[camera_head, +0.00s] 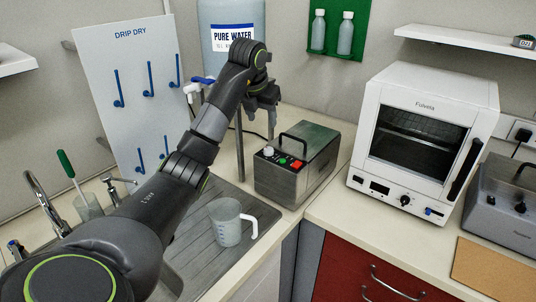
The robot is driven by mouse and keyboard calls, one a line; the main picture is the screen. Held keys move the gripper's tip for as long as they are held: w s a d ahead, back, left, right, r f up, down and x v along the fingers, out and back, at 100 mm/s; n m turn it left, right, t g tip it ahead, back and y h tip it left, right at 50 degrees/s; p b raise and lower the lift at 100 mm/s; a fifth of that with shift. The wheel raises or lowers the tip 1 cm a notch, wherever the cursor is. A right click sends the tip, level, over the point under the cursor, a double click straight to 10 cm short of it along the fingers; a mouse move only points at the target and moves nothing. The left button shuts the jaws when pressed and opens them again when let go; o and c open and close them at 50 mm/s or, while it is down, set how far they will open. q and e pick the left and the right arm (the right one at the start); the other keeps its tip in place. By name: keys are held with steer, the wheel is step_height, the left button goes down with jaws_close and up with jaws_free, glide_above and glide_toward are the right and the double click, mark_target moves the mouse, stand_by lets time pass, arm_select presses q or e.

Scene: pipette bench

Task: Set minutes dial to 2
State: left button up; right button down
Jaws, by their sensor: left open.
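No dial has a readable "minutes" label, so I cannot tell which one it is. A black knob (405,200) sits on the front of the white oven (430,85). Two dark knobs (506,203) are on the grey device (510,225) at the right edge. A pale knob (268,151) is on the control panel of the steel box (312,165) with the handle. My left gripper (262,118) is open and empty, pointing down above and behind the steel box's left end, well left of the oven. My right gripper is out of view.
A clear measuring jug (227,225) stands on the draining board below my left arm. A pure water tank (225,62) is behind the gripper, and the drip dry board (125,90) is at left. The counter (350,225) before the oven is clear.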

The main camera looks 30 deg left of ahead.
arm_select(q)
steer(key=b, duration=0.6)
glide_toward(269, 148)
steer(key=p+x, duration=0.2)
steer(key=x, duration=0.5)
steer(key=shift+f, duration=0.2)
steer(key=shift+w+f, duration=0.1)
steer(key=shift+f, duration=0.35)
steer(key=c, duration=1)
